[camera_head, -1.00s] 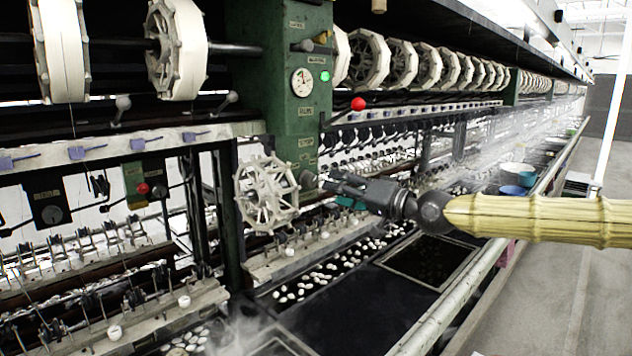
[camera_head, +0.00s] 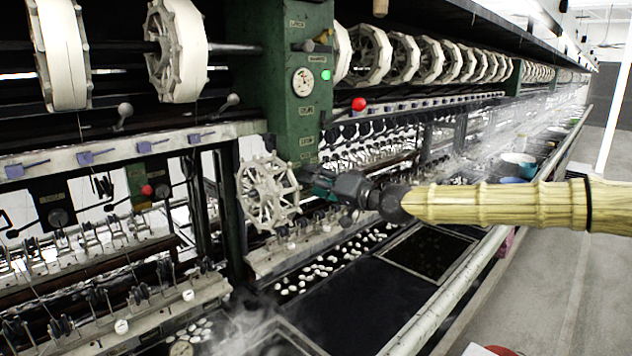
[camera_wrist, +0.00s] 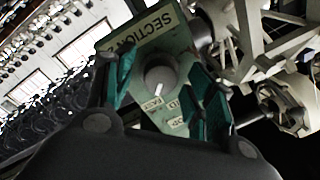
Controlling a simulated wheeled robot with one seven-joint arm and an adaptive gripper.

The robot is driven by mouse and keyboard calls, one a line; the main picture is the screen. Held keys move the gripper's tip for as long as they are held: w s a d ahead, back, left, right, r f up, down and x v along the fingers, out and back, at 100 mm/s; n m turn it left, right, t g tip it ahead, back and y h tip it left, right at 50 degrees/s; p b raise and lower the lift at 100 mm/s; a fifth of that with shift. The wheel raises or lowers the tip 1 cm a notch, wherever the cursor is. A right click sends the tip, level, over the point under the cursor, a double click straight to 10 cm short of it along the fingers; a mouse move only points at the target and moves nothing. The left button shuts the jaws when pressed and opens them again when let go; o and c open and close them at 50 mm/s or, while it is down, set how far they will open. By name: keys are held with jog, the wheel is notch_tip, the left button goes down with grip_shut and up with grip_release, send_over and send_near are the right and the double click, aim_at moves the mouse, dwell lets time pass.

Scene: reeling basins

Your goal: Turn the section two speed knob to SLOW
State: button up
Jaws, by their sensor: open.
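The section two speed knob (camera_wrist: 160,76) is a round grey knob with a white pointer mark, on a green plate (camera_wrist: 150,34) lettered SECTION 2. In the wrist view its mark points down toward the label that reads FAST; the other labels are partly covered. My gripper (camera_wrist: 166,88) is open, with one teal finger on each side of the knob; I cannot tell whether either touches it. In the head view my gripper (camera_head: 318,186) is at the lower part of the green column (camera_head: 297,95), and the knob cannot be made out there.
A pale spoked reel (camera_head: 268,195) stands just left of my gripper. A red ball knob (camera_head: 359,104) is above it. Basins with white cocoons (camera_head: 318,268) lie below. A long pale rail (camera_head: 450,290) edges the machine, with open floor (camera_head: 560,290) to the right.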

jog(key=c, duration=1)
jog(key=shift+c, duration=0.2)
jog(key=shift+f+b, duration=0.1)
jog(key=shift+b, duration=0.35)
jog(key=shift+n+h+b, duration=0.5)
jog(key=shift+n+b, duration=2.6)
jog(key=shift+n, duration=1.1)
jog(key=shift+n+h+b, duration=0.5)
jog(key=shift+n+b, duration=2.6)
jog(key=shift+n, duration=1.1)
jog(key=shift+d+r, duration=0.1)
jog(key=shift+r, duration=0.1)
